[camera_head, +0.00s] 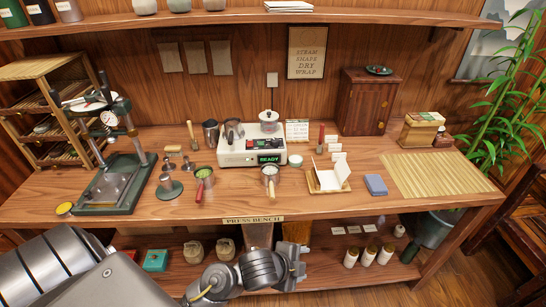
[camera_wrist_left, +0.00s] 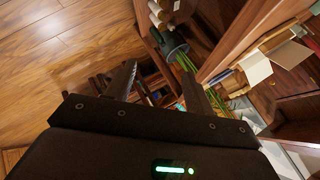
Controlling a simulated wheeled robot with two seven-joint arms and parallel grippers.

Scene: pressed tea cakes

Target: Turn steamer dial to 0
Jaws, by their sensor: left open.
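The steamer cannot be made out there. My right gripper is not in view.
A green press (camera_head: 115,185) is at left. A paper holder (camera_head: 328,183), blue block (camera_head: 376,185) and bamboo mat (camera_head: 437,175) are at right. Jars (camera_head: 368,256) sit on the lower shelf.

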